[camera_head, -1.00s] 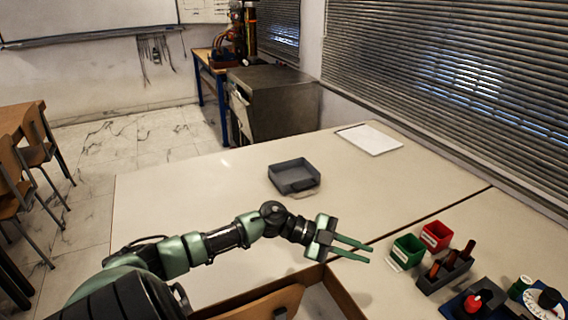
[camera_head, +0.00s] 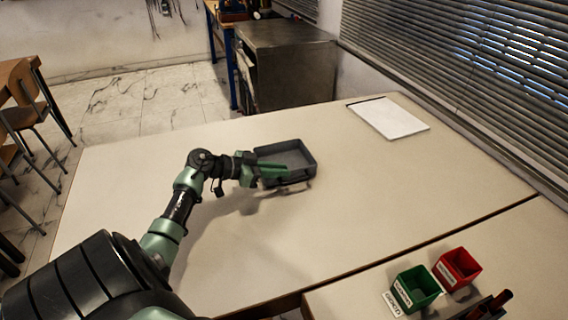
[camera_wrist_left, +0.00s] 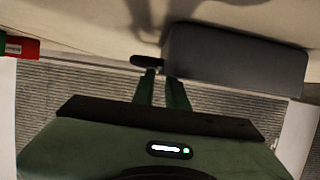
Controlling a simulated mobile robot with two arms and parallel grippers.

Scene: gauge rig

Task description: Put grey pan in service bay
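The grey pan (camera_head: 287,157) is a shallow, square, open tray with a dark handle on its near side. It rests on the long cream table. My left gripper (camera_head: 284,173) is at the pan's near side, its green fingers reaching along that side near the handle. In the left wrist view the fingers (camera_wrist_left: 161,80) are apart with a narrow gap, the handle (camera_wrist_left: 148,62) shows just past their tips, and the pan (camera_wrist_left: 235,60) is beyond to the right. I cannot tell whether they touch. No marked service bay is identifiable. My right gripper is out of view.
A white rectangular panel (camera_head: 390,117) with a dark edge lies at the table's back right. A green bin (camera_head: 415,288) and a red bin (camera_head: 458,267) stand at the front right. The table between pan and panel is clear. A metal cabinet (camera_head: 290,65) stands behind.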

